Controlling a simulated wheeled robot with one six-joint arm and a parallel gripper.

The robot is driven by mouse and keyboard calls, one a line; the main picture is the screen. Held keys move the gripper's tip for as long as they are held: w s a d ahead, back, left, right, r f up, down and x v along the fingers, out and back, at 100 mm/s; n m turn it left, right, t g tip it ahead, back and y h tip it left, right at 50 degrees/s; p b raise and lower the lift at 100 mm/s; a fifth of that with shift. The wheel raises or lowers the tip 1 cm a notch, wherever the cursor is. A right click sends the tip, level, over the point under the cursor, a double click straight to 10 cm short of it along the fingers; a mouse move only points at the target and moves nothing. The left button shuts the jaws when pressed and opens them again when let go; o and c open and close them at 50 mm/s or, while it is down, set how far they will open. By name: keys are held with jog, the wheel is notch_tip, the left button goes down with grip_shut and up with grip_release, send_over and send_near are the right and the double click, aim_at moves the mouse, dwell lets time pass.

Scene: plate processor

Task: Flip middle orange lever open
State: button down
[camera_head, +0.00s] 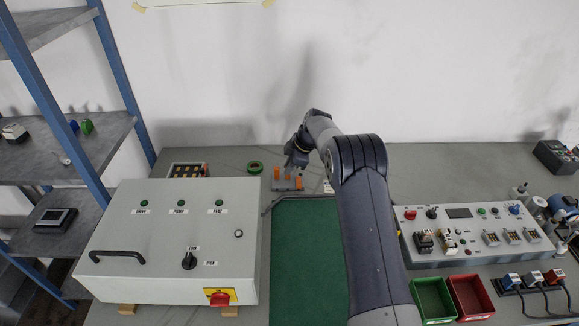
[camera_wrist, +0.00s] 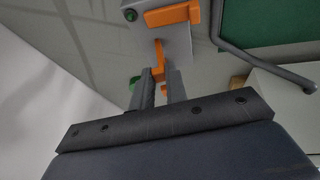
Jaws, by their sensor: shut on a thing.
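A grey block (camera_head: 287,187) with upright orange levers stands on the bench behind the green mat. One orange lever (camera_head: 277,173) shows on its left and another orange lever (camera_head: 299,173) on its right. My gripper (camera_head: 289,166) reaches down between them and hides the middle of the block. In the wrist view, my gripper (camera_wrist: 161,76) is closed around the middle orange lever (camera_wrist: 159,56), whose bent part shows at the fingertips. An outer orange lever (camera_wrist: 172,15) lies beyond it on the grey block (camera_wrist: 177,40).
A grey control box (camera_head: 170,240) stands at the front left. A switch panel (camera_head: 475,232) and green (camera_head: 433,299) and red (camera_head: 470,297) bins are at right. The green mat (camera_head: 305,260) is clear.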

jog(key=c, duration=1.4)
grip_release()
jog(key=shift+r, duration=0.1)
jog(key=b+v, duration=0.2)
jog(key=v, duration=0.8)
jog(key=shift+d+r, duration=0.2)
jog(key=shift+r, duration=0.05)
